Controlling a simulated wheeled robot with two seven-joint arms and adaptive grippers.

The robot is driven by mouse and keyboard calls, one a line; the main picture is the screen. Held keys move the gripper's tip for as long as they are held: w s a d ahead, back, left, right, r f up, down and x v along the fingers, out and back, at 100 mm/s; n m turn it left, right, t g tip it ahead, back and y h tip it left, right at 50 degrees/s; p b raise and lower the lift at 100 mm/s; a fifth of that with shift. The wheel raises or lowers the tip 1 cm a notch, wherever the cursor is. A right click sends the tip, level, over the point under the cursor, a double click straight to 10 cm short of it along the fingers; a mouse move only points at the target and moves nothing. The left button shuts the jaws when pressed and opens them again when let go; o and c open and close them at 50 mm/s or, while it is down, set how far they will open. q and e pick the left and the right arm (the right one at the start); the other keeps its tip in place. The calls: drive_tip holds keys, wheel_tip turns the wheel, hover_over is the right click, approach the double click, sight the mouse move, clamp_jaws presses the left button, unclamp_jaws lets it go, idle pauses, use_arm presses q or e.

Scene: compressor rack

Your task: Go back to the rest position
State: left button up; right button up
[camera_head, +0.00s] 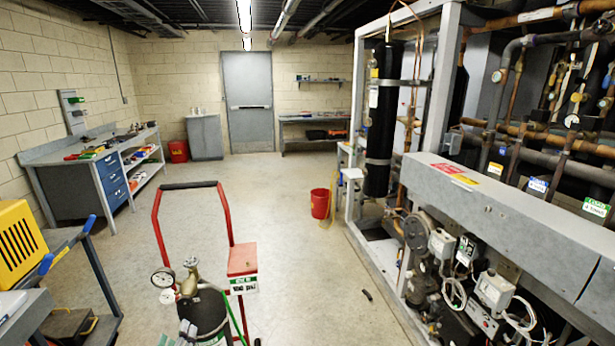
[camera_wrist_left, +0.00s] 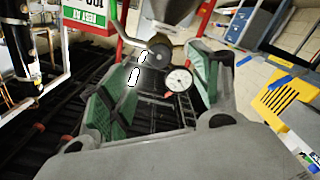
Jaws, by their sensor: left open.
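My left gripper (camera_head: 187,331) shows only at the bottom edge of the head view, in front of the dark cylinder (camera_head: 212,318) on a red-framed cart (camera_head: 160,225). In the left wrist view my left gripper (camera_wrist_left: 158,92) has its two green-padded fingers spread apart, with nothing held between them. Beyond the fingers are a round white gauge (camera_wrist_left: 179,79) and a dark rounded body; how far they are from the fingers I cannot tell. My right gripper is not in view.
A steel compressor rack (camera_head: 510,215) with pipes fills the right side. A yellow case (camera_head: 18,243) and a cart with blue handles stand at near left. A workbench (camera_head: 95,160) lines the left wall. A red bucket (camera_head: 320,204) stands on the floor. The middle floor is mostly clear.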

use_arm(q)
drive_tip(key=s+d+f+m+g+h, duration=0.1)
drive_tip(key=s+d+f+m+g, duration=0.3)
drive_tip(key=f, duration=0.8)
drive_tip(key=s+d+f+g+h, duration=0.15)
drive_tip(key=s+f, duration=0.45)
drive_tip(key=f, duration=0.6)
drive_tip(key=s+d+f+m+g+h, duration=0.1)
drive_tip(key=s+d+f+m+g, duration=0.25)
drive_tip(key=f, duration=0.85)
drive_tip(key=s+d+f+m+g, duration=0.1)
drive_tip(key=s+d+f+g, duration=0.1)
drive_tip(key=s+f, duration=0.6)
drive_tip(key=s+d+f+m+g, duration=0.15)
drive_tip(key=s+f, duration=0.35)
drive_tip(key=s, duration=0.6)
drive_tip(key=s+a+f+m+g, duration=0.1)
drive_tip(key=s+a+f, duration=0.1)
drive_tip(key=s, duration=0.4)
drive_tip(key=s+a+f+g, duration=0.2)
drive_tip(key=s+f, duration=0.1)
drive_tip(key=s, duration=0.3)
drive_tip(key=shift+s+a+f+m, duration=0.3)
drive_tip(key=shift+f+m, duration=0.1)
